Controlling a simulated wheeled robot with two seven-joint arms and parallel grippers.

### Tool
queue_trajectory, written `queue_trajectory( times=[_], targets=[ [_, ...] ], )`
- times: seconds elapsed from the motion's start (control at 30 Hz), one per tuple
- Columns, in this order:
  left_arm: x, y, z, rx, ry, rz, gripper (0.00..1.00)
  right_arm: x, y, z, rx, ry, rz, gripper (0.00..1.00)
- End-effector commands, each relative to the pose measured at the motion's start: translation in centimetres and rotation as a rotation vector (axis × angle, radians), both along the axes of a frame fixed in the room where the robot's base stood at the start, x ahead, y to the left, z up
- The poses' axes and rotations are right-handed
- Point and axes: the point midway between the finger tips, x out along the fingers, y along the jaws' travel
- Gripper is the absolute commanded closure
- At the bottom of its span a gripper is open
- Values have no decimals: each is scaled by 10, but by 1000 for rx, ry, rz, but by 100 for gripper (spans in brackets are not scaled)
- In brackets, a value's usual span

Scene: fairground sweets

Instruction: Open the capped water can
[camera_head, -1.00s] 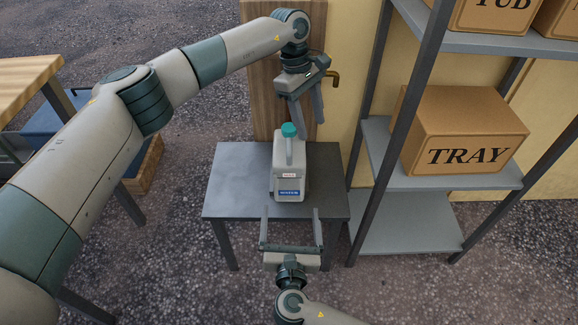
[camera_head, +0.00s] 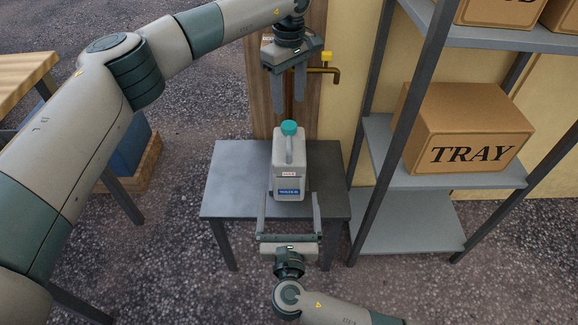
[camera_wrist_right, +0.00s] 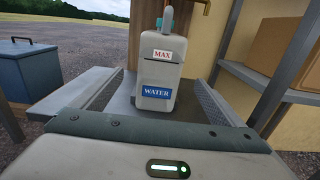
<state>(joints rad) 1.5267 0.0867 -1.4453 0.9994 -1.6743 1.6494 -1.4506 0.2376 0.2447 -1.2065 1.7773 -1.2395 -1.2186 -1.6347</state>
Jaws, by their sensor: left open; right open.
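The water can (camera_head: 291,170) is grey with a teal cap (camera_head: 289,128) on top and stands upright on a small grey table (camera_head: 235,180). In the right wrist view the can (camera_wrist_right: 161,75) shows a red MAX label and a blue WATER label. The cap sits on the can's neck. My left gripper (camera_head: 289,110) is open, pointing down, above and behind the cap, and looks empty. My right gripper (camera_head: 288,200) is open at the table's front edge, its fingers pointing at the can, one on each side of its lower part.
A brass tap (camera_head: 325,70) on a wooden board stands behind the table. A metal shelf rack (camera_head: 410,235) with a TRAY box (camera_head: 465,130) is on the right. A blue bin (camera_wrist_right: 30,75) and a wooden table (camera_head: 25,80) are on the left.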

Motion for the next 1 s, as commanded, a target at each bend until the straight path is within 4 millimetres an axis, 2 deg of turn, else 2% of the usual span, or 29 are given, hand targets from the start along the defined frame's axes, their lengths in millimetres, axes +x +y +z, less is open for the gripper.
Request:
queue_trajectory(
  times=[0.7, 1.0],
  targets=[
    [0, 0, 0, -1, 1, 0, 51, 115, 0, 1, -2, -2, -1, 8],
    [0, 0, 0, -1, 1, 0, 51, 149, 0, 0, -2, 0, -1, 8]
  ],
)
